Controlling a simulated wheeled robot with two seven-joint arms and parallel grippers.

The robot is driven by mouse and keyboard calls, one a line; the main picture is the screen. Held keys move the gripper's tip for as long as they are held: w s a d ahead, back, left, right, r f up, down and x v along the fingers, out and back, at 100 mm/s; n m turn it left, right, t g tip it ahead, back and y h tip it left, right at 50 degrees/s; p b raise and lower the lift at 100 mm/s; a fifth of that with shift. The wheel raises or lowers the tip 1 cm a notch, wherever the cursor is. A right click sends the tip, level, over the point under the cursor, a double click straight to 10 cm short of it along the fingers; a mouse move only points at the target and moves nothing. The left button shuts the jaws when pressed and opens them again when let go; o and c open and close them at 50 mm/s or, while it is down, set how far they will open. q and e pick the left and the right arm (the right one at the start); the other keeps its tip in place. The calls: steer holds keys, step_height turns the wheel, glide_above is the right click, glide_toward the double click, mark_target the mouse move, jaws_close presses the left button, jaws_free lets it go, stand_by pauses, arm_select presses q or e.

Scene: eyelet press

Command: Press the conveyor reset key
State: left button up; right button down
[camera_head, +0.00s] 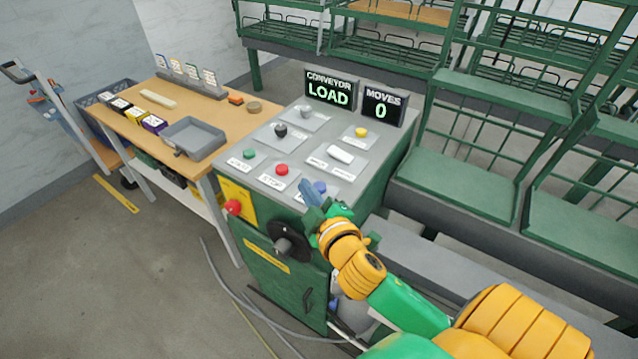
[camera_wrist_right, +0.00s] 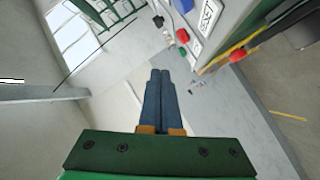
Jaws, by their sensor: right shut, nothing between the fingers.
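The control console (camera_head: 266,180) has a grey sloped top with several coloured keys. A blue key (camera_head: 319,187) sits at its front right; its label is partly hidden behind my gripper. A red key (camera_head: 282,170) and a green key (camera_head: 249,154) are to its left, and a yellow key (camera_head: 361,131) is further back. My right gripper (camera_head: 308,188) is shut and empty, beside the blue key at the console's front edge; I cannot tell whether it touches anything. In the right wrist view its blue fingers (camera_wrist_right: 160,76) lie together, with the blue key (camera_wrist_right: 183,5) near the top edge.
A display (camera_head: 331,88) reads CONVEYOR LOAD; another (camera_head: 382,104) reads MOVES 0. A red mushroom button (camera_head: 232,207) and a black rotary handle (camera_head: 290,242) project from the console's front. A wooden table (camera_head: 221,107) stands left; green racks (camera_head: 460,183) stand right.

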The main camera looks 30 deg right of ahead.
step_height(320, 180, up, 9)
steer(key=w+a+n+t+y, duration=0.3)
steer(key=n+t, duration=0.1)
steer(key=n, duration=0.2)
steer(key=s+a+r+n+g+y, duration=0.1)
steer(key=a+r+n+g+y, duration=0.15)
steer(key=a+n+y, duration=0.6)
steer(key=s+a+r+n+g+y, duration=0.15)
steer(key=r+n+y, duration=0.35)
steer(key=n, duration=0.9)
steer(key=w+d+f+n+g+h, duration=0.3)
steer(key=f+n+g, duration=0.3)
steer(key=f+n, duration=0.25)
steer(key=d+f+h, duration=0.2)
steer(key=d+h, duration=0.8)
steer(key=d, duration=0.7)
steer(key=shift+w+f+g, duration=0.15)
steer(key=shift+w+g, duration=0.15)
steer(key=shift+w, duration=0.15)
